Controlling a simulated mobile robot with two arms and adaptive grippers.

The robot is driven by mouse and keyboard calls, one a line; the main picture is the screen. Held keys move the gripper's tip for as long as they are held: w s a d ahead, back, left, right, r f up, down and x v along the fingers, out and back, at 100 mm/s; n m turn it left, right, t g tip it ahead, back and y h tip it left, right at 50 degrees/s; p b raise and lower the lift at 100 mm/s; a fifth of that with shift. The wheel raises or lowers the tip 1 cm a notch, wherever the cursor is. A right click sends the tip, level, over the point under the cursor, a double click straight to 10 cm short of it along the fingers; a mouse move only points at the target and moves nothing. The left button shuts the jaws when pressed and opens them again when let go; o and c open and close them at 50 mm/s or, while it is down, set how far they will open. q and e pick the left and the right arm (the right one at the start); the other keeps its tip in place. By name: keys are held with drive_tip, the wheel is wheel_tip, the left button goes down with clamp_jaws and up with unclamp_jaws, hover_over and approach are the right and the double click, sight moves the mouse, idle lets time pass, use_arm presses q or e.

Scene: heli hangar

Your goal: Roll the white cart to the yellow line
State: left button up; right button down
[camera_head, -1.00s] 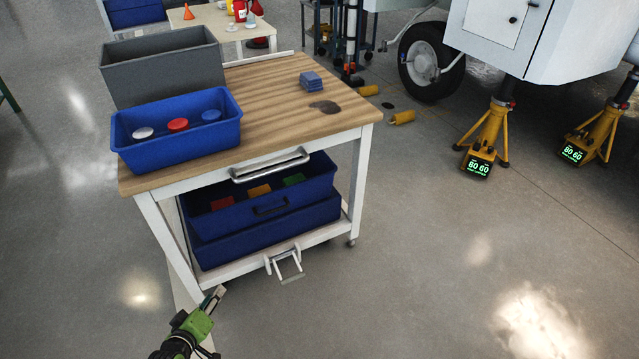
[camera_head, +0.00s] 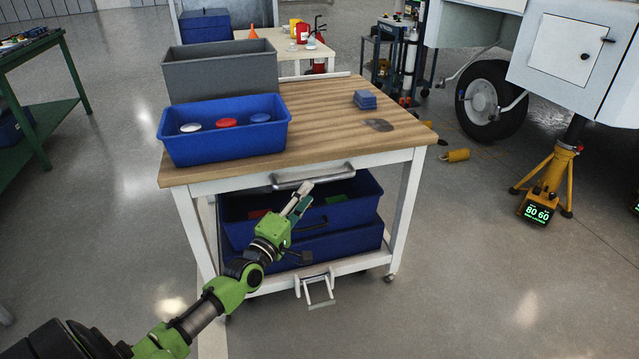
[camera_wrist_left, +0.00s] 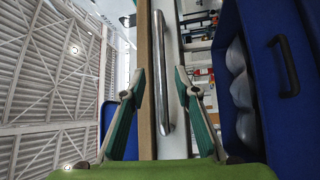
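The white cart (camera_head: 411,205) with a wooden top stands in front of me in the head view. A metal bar handle (camera_head: 312,175) runs along its front edge. My left gripper (camera_head: 302,200) is just in front of and slightly below this handle. In the left wrist view my gripper (camera_wrist_left: 160,85) is open, and the handle (camera_wrist_left: 166,70) shows between and beyond its two fingers. I cannot tell whether they touch it. A pale strip (camera_head: 213,338) lies on the floor below the cart; I cannot identify a yellow line. My right gripper is not in view.
The cart carries a blue bin (camera_head: 225,146) with discs, a grey bin (camera_head: 222,72) and blue blocks (camera_head: 365,99). A green bench (camera_head: 66,65) stands left, a yellow jack (camera_head: 550,180) right. Floor at lower right is clear.

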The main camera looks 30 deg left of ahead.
sight(315, 183)
use_arm(q)
drive_tip(key=w, duration=0.4)
drive_tip(key=w+b, duration=0.1)
drive_tip(key=w, duration=0.1)
drive_tip(key=shift+a+r, duration=0.2)
drive_tip(key=shift+r, duration=0.1)
drive_tip(key=shift+w+r, duration=0.15)
drive_tip(key=shift+w, duration=0.5)
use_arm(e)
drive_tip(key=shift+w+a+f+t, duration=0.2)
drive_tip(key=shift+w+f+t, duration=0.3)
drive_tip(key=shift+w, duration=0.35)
use_arm(q)
clamp_jaws()
